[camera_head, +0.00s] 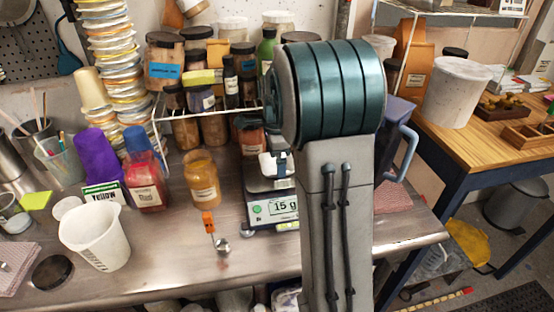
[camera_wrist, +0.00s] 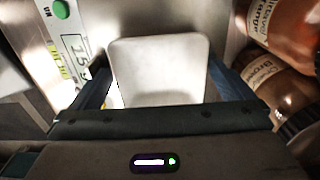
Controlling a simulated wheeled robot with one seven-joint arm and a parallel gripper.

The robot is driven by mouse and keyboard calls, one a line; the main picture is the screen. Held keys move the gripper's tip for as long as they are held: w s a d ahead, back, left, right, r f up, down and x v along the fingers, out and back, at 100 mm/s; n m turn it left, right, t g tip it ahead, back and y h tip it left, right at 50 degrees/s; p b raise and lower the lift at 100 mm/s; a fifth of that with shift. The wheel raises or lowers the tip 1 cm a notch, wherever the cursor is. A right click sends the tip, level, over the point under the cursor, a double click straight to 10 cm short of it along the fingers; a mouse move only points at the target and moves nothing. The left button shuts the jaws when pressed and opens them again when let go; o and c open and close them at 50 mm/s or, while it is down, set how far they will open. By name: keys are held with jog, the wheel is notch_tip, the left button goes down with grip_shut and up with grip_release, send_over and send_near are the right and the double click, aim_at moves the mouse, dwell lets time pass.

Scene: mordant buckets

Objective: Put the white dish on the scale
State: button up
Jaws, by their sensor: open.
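The white dish (camera_wrist: 158,62) is a small, square, round-cornered dish between the two dark fingers of my gripper (camera_wrist: 162,78) in the wrist view. The fingers stand open, one on each side of it. Its white edge also shows left of my arm in the head view (camera_head: 268,166). It appears to rest on the metal plate of the scale (camera_head: 262,187). The scale's display faces the front and reads 15 g; it also shows at the left of the wrist view (camera_wrist: 72,50). My arm hides the right part of the scale and most of the gripper in the head view.
Brown jars (camera_wrist: 275,85) stand close on the right in the wrist view. A wire shelf with jars (camera_head: 205,100) is behind the scale. A mustard jar (camera_head: 202,178), a red bottle (camera_head: 145,180) and a white beaker (camera_head: 95,235) stand to the left. The bench front is mostly clear.

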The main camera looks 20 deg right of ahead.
notch_tip(320, 180, up, 11)
jog(key=s+a+f+n+t, duration=0.1)
jog(key=s+a+f+n, duration=0.1)
jog(key=s+n, duration=0.4)
jog(key=s+a+f+n+t, duration=0.1)
jog(key=s+a+f+n, duration=0.1)
jog(key=s+a+n, duration=0.3)
jog(key=s+a+f+n, duration=0.2)
jog(key=s+a+n, duration=0.1)
jog(key=s+n, duration=0.6)
jog(key=shift+s+a+f+t, duration=0.25)
jog(key=shift+s+t, duration=0.15)
jog(key=shift+s, duration=0.8)
